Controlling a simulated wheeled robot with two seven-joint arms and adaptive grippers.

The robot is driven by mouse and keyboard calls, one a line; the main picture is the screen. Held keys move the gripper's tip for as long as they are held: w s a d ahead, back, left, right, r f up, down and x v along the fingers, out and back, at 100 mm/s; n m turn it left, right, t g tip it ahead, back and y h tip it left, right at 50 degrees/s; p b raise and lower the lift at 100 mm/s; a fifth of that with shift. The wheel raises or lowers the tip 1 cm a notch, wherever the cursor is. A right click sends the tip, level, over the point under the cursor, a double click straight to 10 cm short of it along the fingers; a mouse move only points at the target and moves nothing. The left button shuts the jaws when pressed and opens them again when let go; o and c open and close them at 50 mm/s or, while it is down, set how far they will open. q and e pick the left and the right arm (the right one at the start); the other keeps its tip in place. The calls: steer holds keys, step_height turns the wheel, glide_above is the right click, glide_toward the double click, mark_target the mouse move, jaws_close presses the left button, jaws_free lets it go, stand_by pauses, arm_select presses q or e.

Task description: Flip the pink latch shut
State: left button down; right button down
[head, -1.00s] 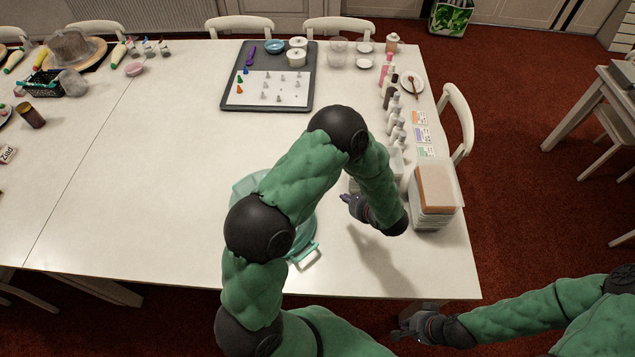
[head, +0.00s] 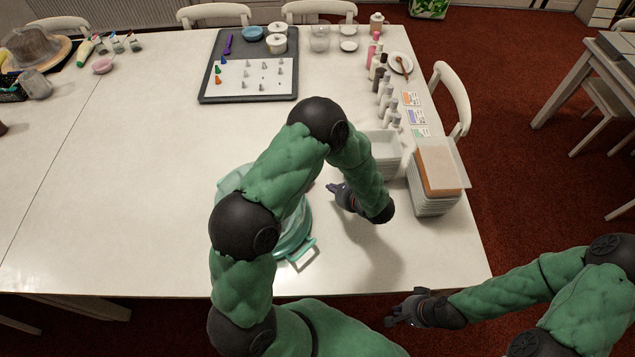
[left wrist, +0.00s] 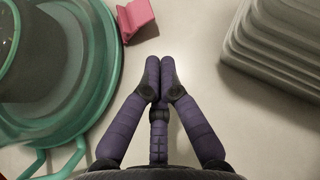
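The pink latch (left wrist: 136,18) stands out at the right side of a round teal cake carrier (left wrist: 108,62), near the top of the left wrist view. In the head view the carrier (head: 298,240) is partly hidden behind my left arm, and I cannot make out the latch clearly. My left gripper (left wrist: 160,68) has its purple fingertips together with nothing between them. It is below and slightly right of the latch in the wrist view, apart from it. In the head view my left gripper (head: 333,190) is right of the carrier. My right gripper (head: 392,318) is off the table's front edge; its fingers are too small to judge.
Stacked grey trays (left wrist: 275,45) stand right of my left gripper. Bare tabletop lies left of the carrier.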

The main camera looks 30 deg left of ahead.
mark_target(318, 186)
arm_select(q)
steer(key=b+x, duration=0.2)
steer(key=x, duration=0.8)
stand_by(0.4)
